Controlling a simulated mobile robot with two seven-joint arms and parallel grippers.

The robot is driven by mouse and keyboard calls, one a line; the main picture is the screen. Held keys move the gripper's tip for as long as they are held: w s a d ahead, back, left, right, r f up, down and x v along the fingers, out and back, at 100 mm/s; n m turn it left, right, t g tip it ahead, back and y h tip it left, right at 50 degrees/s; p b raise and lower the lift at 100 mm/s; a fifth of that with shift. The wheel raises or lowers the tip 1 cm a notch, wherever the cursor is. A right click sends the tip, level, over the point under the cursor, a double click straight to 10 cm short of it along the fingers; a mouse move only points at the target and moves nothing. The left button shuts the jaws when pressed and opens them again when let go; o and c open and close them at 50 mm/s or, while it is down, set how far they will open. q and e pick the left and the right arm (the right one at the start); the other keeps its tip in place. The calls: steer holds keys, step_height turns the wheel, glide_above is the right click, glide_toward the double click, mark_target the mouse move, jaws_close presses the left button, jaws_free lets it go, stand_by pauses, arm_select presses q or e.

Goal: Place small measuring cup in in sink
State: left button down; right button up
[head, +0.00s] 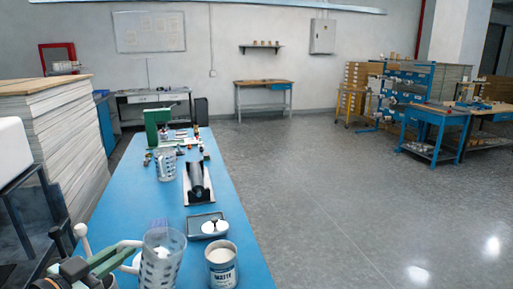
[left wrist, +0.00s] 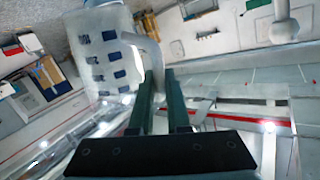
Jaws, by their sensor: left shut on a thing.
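My left gripper (head: 136,246) is shut on the handle of a clear measuring cup (head: 162,262) at the bottom of the head view. In the left wrist view the cup (left wrist: 105,62) has blue marks, and its handle is between the green fingers of the gripper (left wrist: 160,76). The cup looks upright in the head view; its base is cut off by the frame. A second clear measuring cup (head: 166,165) stands farther back on the blue table. I cannot tell which cup is the smaller. No sink can be clearly made out. My right gripper is not in view.
The blue table (head: 236,222) bears a labelled can (head: 221,266) right of the held cup. Behind it are a grey tray (head: 193,235) with white items and a dark roll on a plate (head: 197,182). Stacked sheets (head: 65,150) stand at left. Open floor lies right.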

arm_select(q)
steer(key=shift+n+y, duration=0.5)
steer(key=s+d+f, duration=0.1)
steer(key=f, duration=0.1)
steer(key=s+d+f, duration=0.1)
steer(key=d, duration=0.1)
steer(key=s+d+f, duration=0.1)
steer(key=f, duration=0.1)
steer(key=shift+d+f, duration=0.15)
steer(key=shift+f, duration=0.15)
steer(key=n+y, duration=0.3)
steer(key=y, duration=0.1)
glide_toward(144, 281)
steer(key=shift+t, duration=0.4)
steer(key=shift+w+d+f, duration=0.65)
steer(key=shift+d+f, duration=0.1)
steer(key=shift+f, duration=0.1)
steer(key=shift+w+d+f, duration=0.65)
steer(key=shift+d+f, duration=0.1)
steer(key=shift+f, duration=0.1)
steer(key=shift+s+a+f, duration=0.1)
steer(key=shift+s+f, duration=0.05)
steer(key=shift+f, duration=0.45)
steer(key=shift+s+f, duration=0.15)
steer(key=shift+f, duration=0.45)
